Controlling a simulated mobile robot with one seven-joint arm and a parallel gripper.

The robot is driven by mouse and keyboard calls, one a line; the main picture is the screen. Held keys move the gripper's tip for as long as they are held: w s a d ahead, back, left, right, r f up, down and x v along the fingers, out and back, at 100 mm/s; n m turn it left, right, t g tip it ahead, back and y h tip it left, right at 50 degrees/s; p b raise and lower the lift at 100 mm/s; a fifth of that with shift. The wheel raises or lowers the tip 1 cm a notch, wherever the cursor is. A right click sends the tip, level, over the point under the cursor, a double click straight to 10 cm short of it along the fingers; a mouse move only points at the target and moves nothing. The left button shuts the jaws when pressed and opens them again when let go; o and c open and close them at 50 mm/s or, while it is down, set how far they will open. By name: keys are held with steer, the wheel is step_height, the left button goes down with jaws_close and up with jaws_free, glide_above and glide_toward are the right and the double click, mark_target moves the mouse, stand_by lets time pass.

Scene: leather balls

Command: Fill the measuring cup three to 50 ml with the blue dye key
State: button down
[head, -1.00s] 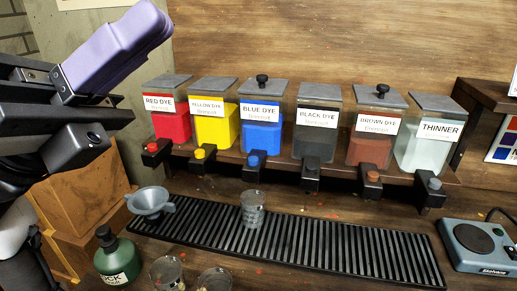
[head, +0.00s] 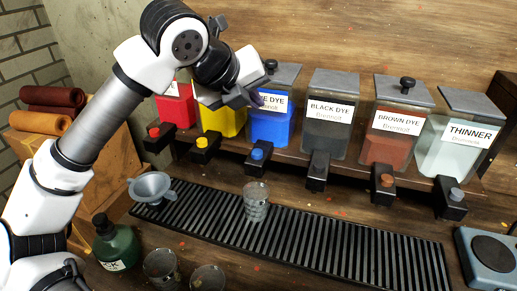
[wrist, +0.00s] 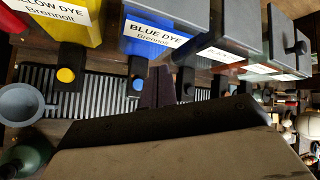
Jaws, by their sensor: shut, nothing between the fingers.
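The blue dye container (head: 270,128) stands in the row of dispensers, its label partly covered by my gripper. Its blue key (head: 257,154) sits on the black tap below; it also shows in the wrist view (wrist: 137,84). A clear measuring cup (head: 256,203) stands upright on the slatted drip tray, in front of the blue tap, and looks empty; no number is readable. My gripper (head: 257,99) is shut and empty in front of the blue container's label, above the key and apart from it. Its dark fingers (wrist: 156,88) appear just right of the key in the wrist view.
Yellow (head: 222,120), black (head: 330,125), brown (head: 393,135) and thinner (head: 453,150) dispensers flank the blue one. A funnel (head: 150,187) lies at the tray's left. Two glass cups (head: 162,267) and a green bottle (head: 117,245) stand in front. The drip tray (head: 340,242) is clear on the right.

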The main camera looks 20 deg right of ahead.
steer(key=b, duration=0.4)
glide_above(254, 154)
step_height(254, 154, down, 8)
steer(key=shift+r, duration=0.25)
steer(key=shift+f+b, duration=0.65)
steer(key=shift+b, duration=0.2)
steer(key=shift+f, duration=0.15)
stand_by(1.1)
steer(key=shift+f+b, duration=0.3)
steer(key=shift+b, duration=0.35)
steer(key=shift+f+b, duration=0.5)
steer(key=shift+b, duration=0.1)
stand_by(0.4)
steer(key=shift+r, duration=0.15)
stand_by(1.5)
steer(key=shift+r+p, duration=0.5)
steer(key=shift+r, duration=0.35)
